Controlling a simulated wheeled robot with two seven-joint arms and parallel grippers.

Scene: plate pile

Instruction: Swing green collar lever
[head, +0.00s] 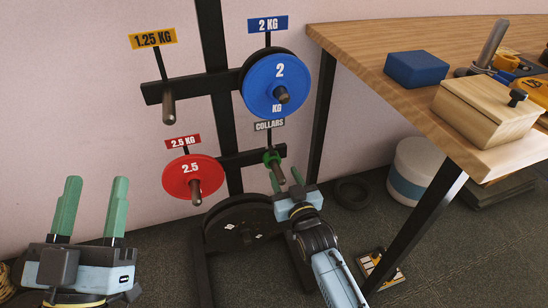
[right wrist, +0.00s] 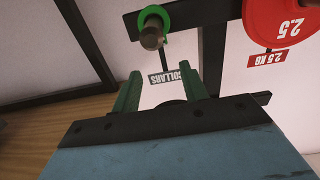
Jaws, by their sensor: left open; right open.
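The green collar (head: 268,156) sits around the peg under the COLLARS sign (head: 269,125). In the right wrist view the collar (right wrist: 145,12) is a green ring around the dark peg, at the top of the picture. Its lever is too small to tell apart from the ring. My right gripper (head: 286,180) is open just in front of and below the collar, near the peg's end. In the right wrist view its two green fingers (right wrist: 160,75) are apart with nothing between them. My left gripper (head: 96,184) is open and empty at the lower left.
The black rack holds a blue 2 kg plate (head: 263,88) above the collar and a red 2.5 kg plate (head: 178,178) to its left. The 1.25 kg peg (head: 169,108) is bare. A wooden table (head: 365,45) stands at right, its leg (head: 425,210) beside my right arm.

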